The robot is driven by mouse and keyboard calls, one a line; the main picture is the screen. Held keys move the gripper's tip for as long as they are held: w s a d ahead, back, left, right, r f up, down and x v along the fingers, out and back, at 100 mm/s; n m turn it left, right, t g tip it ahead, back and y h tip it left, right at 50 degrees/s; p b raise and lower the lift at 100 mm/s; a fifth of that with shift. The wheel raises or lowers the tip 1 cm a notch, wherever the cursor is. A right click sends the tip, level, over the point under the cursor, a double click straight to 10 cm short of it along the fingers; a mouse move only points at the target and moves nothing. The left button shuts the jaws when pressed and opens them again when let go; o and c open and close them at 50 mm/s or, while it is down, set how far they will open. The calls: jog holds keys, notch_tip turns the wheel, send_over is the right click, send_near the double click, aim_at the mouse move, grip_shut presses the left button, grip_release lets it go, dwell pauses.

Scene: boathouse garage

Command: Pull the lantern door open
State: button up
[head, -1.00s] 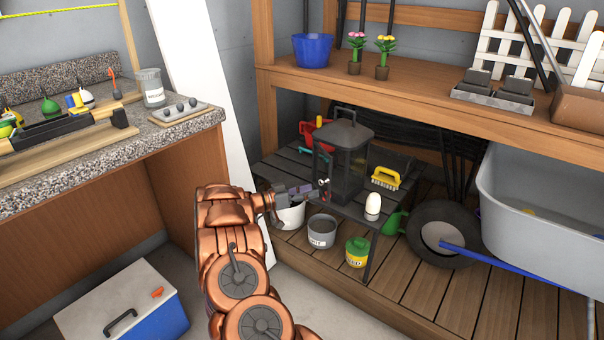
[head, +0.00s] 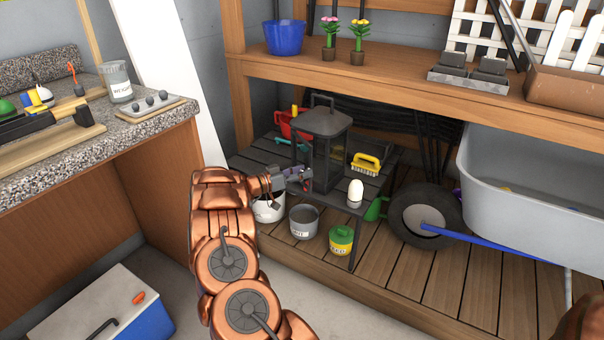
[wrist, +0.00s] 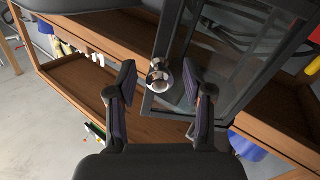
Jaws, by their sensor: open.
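The dark lantern (head: 326,160) with a top handle stands upright on a low slatted table under the shelf. In the wrist view its framed glass door (wrist: 203,62) fills the upper middle and carries a small shiny round knob (wrist: 159,76). The door looks shut against the lantern body. My gripper (head: 303,178) is at the lantern's left front side. In the wrist view my gripper (wrist: 159,82) is open, with one finger on each side of the knob. I cannot tell whether either finger touches it.
A white egg-shaped thing (head: 355,192) and a yellow brush (head: 367,162) stand right of the lantern on the slatted table (head: 273,156). A grey pot (head: 304,222) and a yellow-green can (head: 341,240) stand below. The shelf (head: 400,82) hangs above. A wheelbarrow (head: 520,190) is at right.

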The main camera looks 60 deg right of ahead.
jog(key=shift+d, duration=0.1)
grip_shut()
dwell(0.4)
